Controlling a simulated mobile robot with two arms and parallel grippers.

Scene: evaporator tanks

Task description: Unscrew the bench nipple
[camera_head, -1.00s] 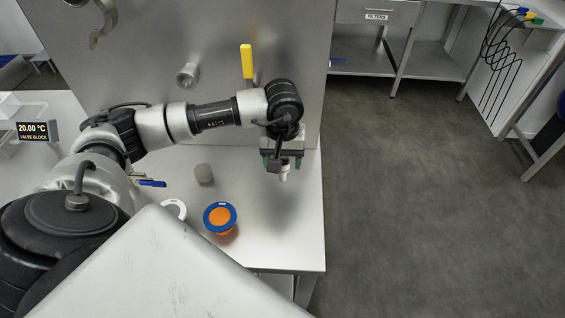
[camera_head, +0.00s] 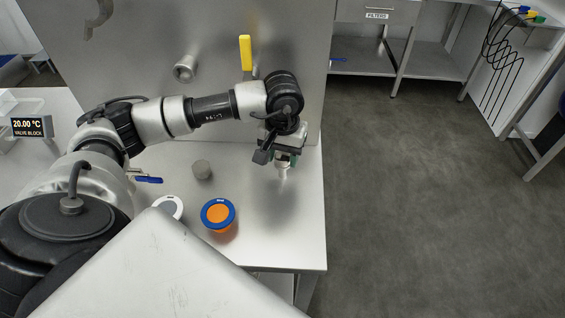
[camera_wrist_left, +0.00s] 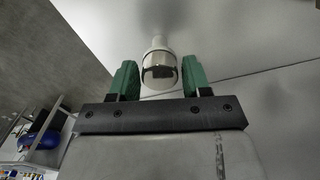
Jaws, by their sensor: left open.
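The bench nipple (camera_head: 283,171), a pale short fitting, shows just below my left gripper (camera_head: 287,155) near the right end of the bench. In the left wrist view the nipple (camera_wrist_left: 159,68) has a pale neck and a shiny rounded end, and it lies between the two green fingers of my left gripper (camera_wrist_left: 158,80). The gripper is open, with a visible gap between each finger and the nipple. In the head view the gripper partly hides the nipple's upper part. My right gripper is not in view.
A steel panel behind carries a pipe stub (camera_head: 187,68) and a yellow handle (camera_head: 246,54). Open floor lies to the right.

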